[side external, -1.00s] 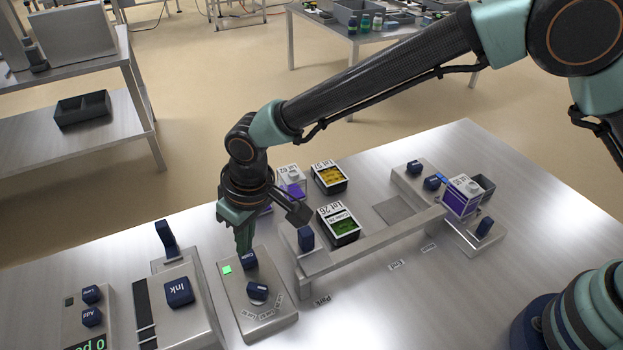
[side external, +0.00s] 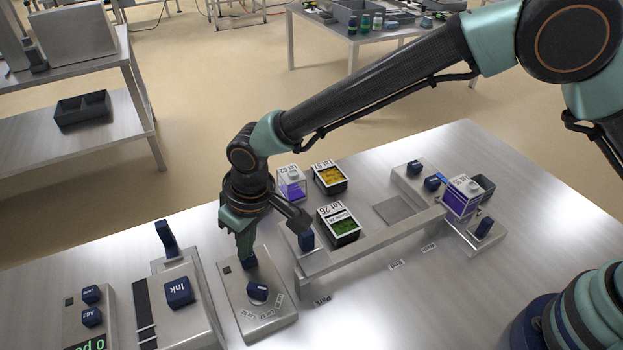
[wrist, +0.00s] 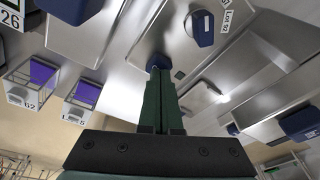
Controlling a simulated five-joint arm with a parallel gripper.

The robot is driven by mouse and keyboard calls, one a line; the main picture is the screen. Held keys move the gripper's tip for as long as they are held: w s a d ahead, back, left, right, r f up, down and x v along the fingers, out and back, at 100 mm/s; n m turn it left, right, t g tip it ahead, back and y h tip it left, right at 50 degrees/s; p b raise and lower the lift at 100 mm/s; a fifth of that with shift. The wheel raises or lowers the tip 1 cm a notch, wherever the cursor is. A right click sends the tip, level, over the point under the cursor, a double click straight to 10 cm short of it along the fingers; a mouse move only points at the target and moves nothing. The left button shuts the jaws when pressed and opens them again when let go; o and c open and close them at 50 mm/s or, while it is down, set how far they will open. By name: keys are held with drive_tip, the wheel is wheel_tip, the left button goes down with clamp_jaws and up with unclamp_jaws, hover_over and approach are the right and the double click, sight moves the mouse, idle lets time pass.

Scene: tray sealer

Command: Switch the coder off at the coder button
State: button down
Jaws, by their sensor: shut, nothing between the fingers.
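The coder (side external: 262,318) is a low grey box with a blue button, a blue dial (side external: 257,291) with lot labels around it, and a small square lamp (side external: 227,269). The lamp is dark. My gripper (side external: 246,252) is shut and empty, pointing down with its fingertips on the blue coder button (side external: 249,264), partly hiding it. In the wrist view the shut fingertips (wrist: 159,76) meet the button (wrist: 158,61), and the dial (wrist: 203,27) lies just beyond to the right.
The table front right is clear.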

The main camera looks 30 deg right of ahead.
drive_tip(key=shift+r, duration=0.7)
wheel_tip(320, 180, up, 12)
idle(0.9)
